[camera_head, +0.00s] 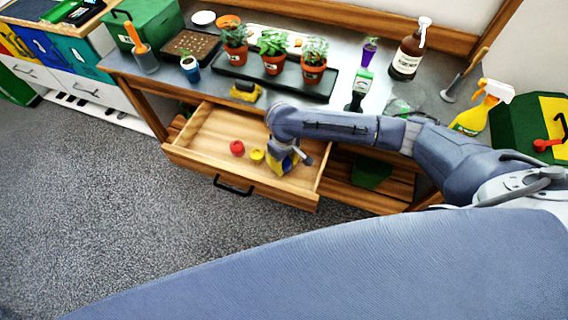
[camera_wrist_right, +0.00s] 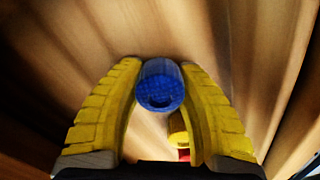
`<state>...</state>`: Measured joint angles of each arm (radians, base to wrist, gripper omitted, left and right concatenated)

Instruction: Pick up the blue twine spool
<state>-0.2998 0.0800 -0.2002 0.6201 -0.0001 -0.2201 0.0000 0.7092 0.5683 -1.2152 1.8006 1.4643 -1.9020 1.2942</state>
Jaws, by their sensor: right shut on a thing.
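The blue twine spool (camera_wrist_right: 161,85) shows in the right wrist view between the tips of the two yellow fingers. My right gripper (camera_wrist_right: 160,80) is shut on it. In the head view my right gripper (camera_head: 285,165) reaches down into the right part of the open wooden drawer (camera_head: 205,135). I cannot make out the blue spool clearly there, as the gripper covers it. A yellow spool (camera_head: 257,155) sits just left of the gripper, and a red spool (camera_head: 237,148) lies further left. Both show partly behind the blue one in the wrist view. My left gripper is not in view.
The drawer's walls and its front with a black handle (camera_head: 233,186) surround the gripper. Above it, the bench top holds potted plants on a black tray (camera_head: 290,88), a yellow-and-black item (camera_head: 246,92) and bottles. The drawer's left part is free.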

